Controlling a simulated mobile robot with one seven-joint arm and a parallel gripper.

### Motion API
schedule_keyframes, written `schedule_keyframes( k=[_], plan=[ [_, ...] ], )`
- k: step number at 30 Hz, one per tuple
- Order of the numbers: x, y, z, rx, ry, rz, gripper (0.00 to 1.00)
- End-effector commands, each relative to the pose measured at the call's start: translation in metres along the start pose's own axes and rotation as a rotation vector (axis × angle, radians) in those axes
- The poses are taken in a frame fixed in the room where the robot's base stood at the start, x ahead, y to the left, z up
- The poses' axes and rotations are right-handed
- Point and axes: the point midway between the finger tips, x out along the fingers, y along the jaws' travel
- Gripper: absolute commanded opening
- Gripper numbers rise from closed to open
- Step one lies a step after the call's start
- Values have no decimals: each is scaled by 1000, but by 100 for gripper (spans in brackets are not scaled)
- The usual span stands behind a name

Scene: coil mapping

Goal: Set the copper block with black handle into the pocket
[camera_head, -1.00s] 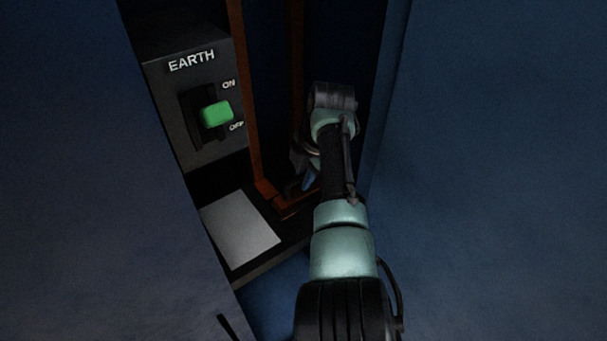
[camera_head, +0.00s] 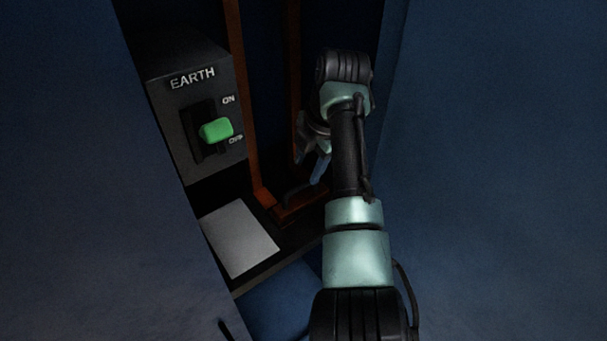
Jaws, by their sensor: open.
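The copper block (camera_head: 301,208) sits low between the feet of the two upright copper bars, close to the black shelf. Its black handle (camera_head: 297,192) shows as a dark curved bar on top. I cannot make out the pocket's edges, so I cannot tell how the block sits in it. My gripper (camera_head: 319,170) is open and empty, a little above and to the right of the handle, seemingly apart from it. My arm hides part of the block's right side.
Copper bars (camera_head: 246,110) rise at the back. A grey box (camera_head: 190,110) marked EARTH carries a green switch (camera_head: 216,131) on the left. A pale plate (camera_head: 240,238) lies on the black shelf. Blue cabinet walls (camera_head: 490,170) stand close on both sides.

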Motion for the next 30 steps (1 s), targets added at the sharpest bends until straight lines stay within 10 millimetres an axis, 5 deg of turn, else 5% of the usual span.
schedule_keyframes(
  k=[9, 30],
  plan=[
    [-42, 0, 0, 0, 0, 1, 49],
    [-41, 9, -4, 96, -35, 55, 49]
  ],
)
